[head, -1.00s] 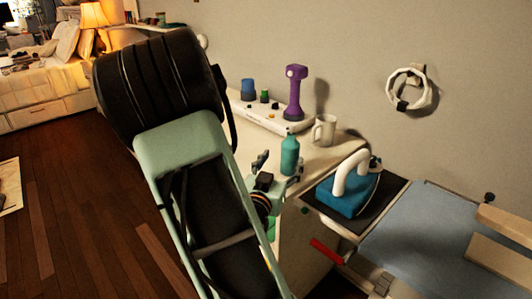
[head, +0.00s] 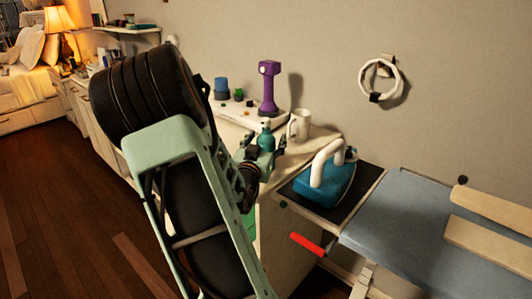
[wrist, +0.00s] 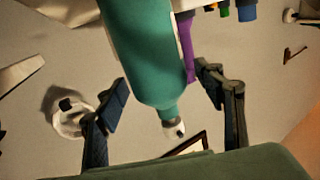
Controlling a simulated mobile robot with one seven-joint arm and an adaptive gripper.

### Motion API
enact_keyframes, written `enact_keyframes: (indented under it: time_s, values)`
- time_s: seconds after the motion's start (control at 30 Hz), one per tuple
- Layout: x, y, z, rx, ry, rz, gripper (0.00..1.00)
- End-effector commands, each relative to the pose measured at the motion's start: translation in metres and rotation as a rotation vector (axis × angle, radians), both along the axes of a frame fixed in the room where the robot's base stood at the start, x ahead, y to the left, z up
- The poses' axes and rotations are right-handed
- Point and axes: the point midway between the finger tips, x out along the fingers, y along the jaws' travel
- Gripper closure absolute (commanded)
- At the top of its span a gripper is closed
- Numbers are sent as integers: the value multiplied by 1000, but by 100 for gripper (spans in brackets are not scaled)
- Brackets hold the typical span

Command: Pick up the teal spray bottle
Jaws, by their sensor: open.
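The teal spray bottle (head: 266,139) stands on the white counter, in front of the purple object and left of the white mug. Its lower part is hidden behind my gripper (head: 262,152) in the head view. In the wrist view the teal bottle (wrist: 150,50) is large and runs from the top edge down to the middle, its narrow end pointing down. The two dark fingers of my gripper (wrist: 165,92) are spread on either side of it, with a visible gap on both sides. My gripper is open and holds nothing.
A white mug (head: 299,125) stands close to the right of the bottle. A purple dumbbell-shaped object (head: 268,90) and a blue cup (head: 221,88) are behind. A blue iron (head: 322,183) sits on a dark pad to the right, beside the ironing board (head: 410,225).

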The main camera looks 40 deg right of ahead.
Motion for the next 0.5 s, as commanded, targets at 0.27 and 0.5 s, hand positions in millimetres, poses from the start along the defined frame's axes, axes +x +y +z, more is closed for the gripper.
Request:
enact_keyframes:
  time_s: [0.27,0.5]
  values:
    - [1,-1,0,0,0,1,42]
    - [1,-1,0,0,0,1,68]
